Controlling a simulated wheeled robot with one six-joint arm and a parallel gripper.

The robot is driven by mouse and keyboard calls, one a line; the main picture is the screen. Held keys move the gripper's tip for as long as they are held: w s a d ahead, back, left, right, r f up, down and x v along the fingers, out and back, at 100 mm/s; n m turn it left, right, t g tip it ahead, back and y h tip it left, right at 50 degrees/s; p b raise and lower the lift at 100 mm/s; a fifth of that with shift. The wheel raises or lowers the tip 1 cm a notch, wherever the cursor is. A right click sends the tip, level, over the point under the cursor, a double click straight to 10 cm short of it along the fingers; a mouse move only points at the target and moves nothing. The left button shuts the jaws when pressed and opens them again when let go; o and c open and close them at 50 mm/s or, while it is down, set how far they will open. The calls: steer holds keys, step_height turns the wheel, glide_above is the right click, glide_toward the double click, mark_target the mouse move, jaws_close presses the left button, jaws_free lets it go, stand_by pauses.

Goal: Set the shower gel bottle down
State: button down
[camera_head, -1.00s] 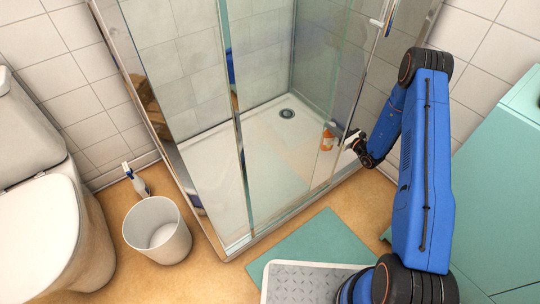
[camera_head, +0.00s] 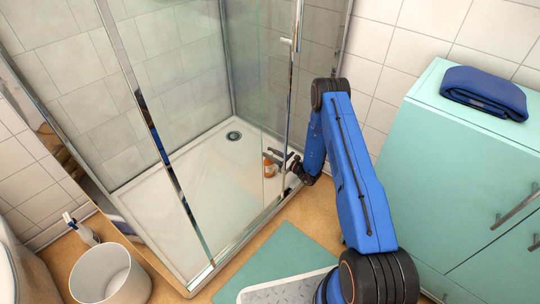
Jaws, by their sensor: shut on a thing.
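The shower gel bottle (camera_head: 269,169) is small and orange with a pale top. It is seen just inside the shower, near the front right corner of the white shower tray (camera_head: 165,213). My gripper (camera_head: 277,160) reaches in at the right side of the enclosure and is shut on the bottle. The bottle looks about upright. Dark gripper parts and the glass partly cover it, and I cannot tell whether its base touches the tray floor.
Glass panels with metal posts (camera_head: 170,165) stand around the tray; the drain (camera_head: 233,136) is at its back. Most of the tray is clear. A white bin (camera_head: 108,278) and a spray bottle (camera_head: 82,230) stand at left. A teal cabinet (camera_head: 440,150) with a folded blue towel (camera_head: 484,92) is at right.

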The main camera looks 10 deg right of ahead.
steer(key=shift+f, duration=0.35)
steer(key=c, duration=1.3)
jaws_free()
steer(key=shift+c, duration=0.2)
steer(key=shift+s+d, duration=0.15)
steer(key=shift+d, duration=0.05)
steer(key=v, duration=0.7)
